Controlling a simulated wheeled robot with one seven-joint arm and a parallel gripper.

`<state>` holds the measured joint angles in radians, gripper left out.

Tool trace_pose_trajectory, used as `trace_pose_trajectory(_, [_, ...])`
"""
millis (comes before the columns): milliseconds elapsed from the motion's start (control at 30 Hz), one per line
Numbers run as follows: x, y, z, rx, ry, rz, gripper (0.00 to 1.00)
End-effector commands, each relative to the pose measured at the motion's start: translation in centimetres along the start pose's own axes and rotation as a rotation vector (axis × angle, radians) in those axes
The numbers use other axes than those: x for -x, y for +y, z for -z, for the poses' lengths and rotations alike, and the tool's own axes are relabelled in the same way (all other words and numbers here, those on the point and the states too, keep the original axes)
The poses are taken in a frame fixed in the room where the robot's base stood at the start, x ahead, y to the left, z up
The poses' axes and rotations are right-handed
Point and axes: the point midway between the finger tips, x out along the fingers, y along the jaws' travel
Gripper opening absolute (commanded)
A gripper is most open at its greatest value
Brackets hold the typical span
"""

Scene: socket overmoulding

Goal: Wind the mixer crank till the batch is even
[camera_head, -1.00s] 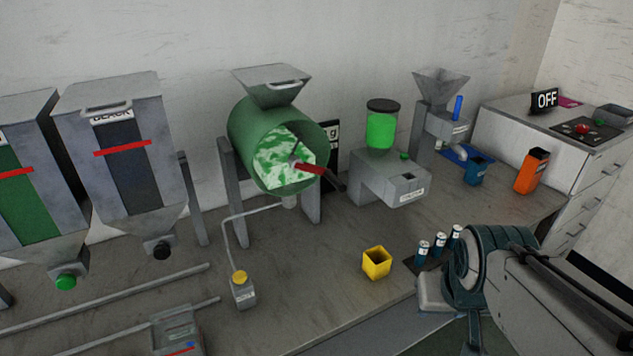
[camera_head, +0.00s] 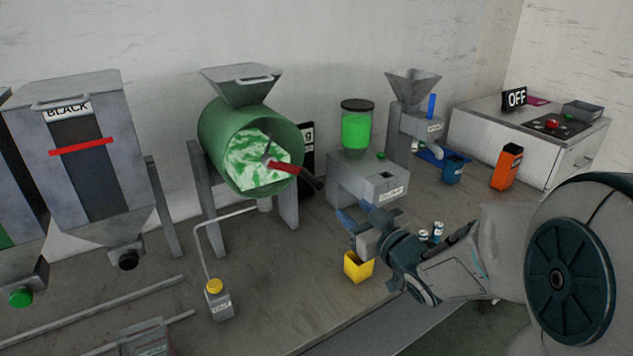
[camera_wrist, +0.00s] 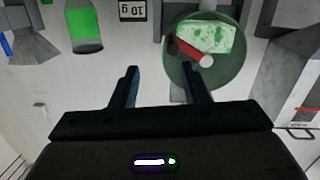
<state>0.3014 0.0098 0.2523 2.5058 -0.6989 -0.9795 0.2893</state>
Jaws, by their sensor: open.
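The mixer is a green drum (camera_head: 222,130) under a grey hopper, and shows in the wrist view (camera_wrist: 228,78). Its batch (camera_head: 245,165) is patchy white and green. The crank (camera_head: 284,167) has a red arm across the drum's open front; its dark handle (camera_head: 312,181) points right and slightly down. The wrist view, upside down, shows the red arm (camera_wrist: 190,48) and dark handle (camera_wrist: 172,43). My gripper (camera_head: 357,213) is open and empty, right of and below the handle, apart from it. Its fingers (camera_wrist: 158,72) show in the wrist view.
A grey machine with a green jar (camera_head: 355,131) stands just right of the drum. A yellow cup (camera_head: 358,268) sits below my gripper. An orange container (camera_head: 507,167) is further right.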

Motion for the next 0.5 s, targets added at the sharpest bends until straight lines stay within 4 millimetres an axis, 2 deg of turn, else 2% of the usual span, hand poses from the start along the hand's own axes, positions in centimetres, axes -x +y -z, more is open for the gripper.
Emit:
trace_pose_trajectory(267, [-0.8,-1.2,0.6,-0.024,0.086,0.074,0.41])
trace_pose_trajectory(367, [-1.9,-1.4,0.7,-0.025,0.086,0.075,0.41])
trace_pose_trajectory(500, [-4.4,-1.5,0.9,-0.025,0.085,0.075,0.41])
